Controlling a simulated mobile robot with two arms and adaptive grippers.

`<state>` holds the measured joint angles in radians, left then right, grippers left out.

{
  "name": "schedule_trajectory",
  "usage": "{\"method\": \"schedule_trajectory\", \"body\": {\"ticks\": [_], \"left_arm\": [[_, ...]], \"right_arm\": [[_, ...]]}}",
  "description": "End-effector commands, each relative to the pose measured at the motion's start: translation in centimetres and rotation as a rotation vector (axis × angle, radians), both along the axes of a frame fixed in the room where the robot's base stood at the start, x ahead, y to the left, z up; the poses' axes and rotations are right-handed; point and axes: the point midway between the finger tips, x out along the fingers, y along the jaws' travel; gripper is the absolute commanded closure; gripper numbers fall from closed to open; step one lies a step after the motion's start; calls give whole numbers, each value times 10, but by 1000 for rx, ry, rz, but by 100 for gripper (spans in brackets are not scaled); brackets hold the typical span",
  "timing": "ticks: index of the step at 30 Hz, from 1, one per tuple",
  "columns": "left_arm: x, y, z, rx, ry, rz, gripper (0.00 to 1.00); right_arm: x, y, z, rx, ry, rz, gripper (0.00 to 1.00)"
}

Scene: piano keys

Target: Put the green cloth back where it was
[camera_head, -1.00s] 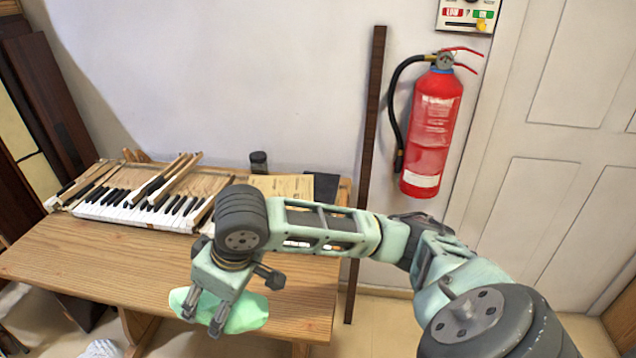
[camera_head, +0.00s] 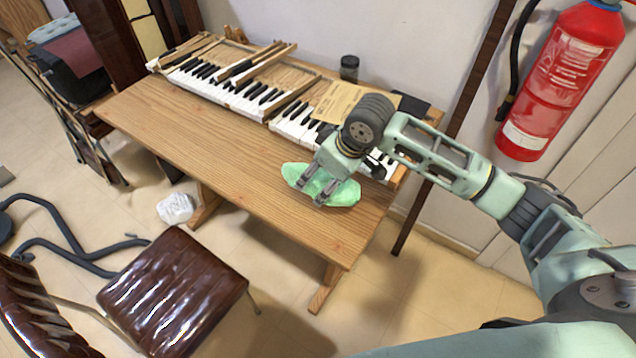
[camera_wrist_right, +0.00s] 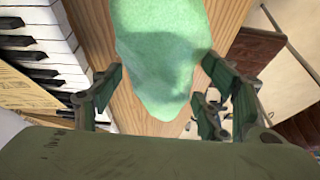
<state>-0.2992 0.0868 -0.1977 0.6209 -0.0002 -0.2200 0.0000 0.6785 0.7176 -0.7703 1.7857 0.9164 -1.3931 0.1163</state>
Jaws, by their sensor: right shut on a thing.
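The green cloth (camera_head: 341,193) is a pale green, crumpled, oval piece at the right part of the wooden table (camera_head: 215,145). My right gripper (camera_head: 312,194) is shut on it from above. I cannot tell whether the cloth rests on the tabletop or is held just over it. In the right wrist view the cloth (camera_wrist_right: 165,55) extends between the fingers of my right gripper (camera_wrist_right: 160,95), with the tabletop behind it. My left gripper is not in view.
The piano keys (camera_head: 235,97) run along the table's back, with loose wooden key pieces on top. A brown chair (camera_head: 175,290) stands in front. The table's left half is clear.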

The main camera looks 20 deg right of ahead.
Motion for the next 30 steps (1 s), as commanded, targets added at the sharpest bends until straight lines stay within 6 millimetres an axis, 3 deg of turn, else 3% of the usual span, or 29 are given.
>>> {"method": "schedule_trajectory", "body": {"ticks": [3, 7, 18, 29, 30], "left_arm": [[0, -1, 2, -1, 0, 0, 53], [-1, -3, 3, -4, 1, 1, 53], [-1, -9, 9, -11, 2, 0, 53], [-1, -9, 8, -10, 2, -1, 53], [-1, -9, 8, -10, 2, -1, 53]], "right_arm": [[19, 6, -11, 0, 0, -1, 55], [29, 8, -18, -1, 1, 0, 55], [30, 8, -58, -2, 1, 0, 55], [30, 8, -62, -1, 0, 0, 55], [30, 8, -62, -2, 0, 1, 30]]}}
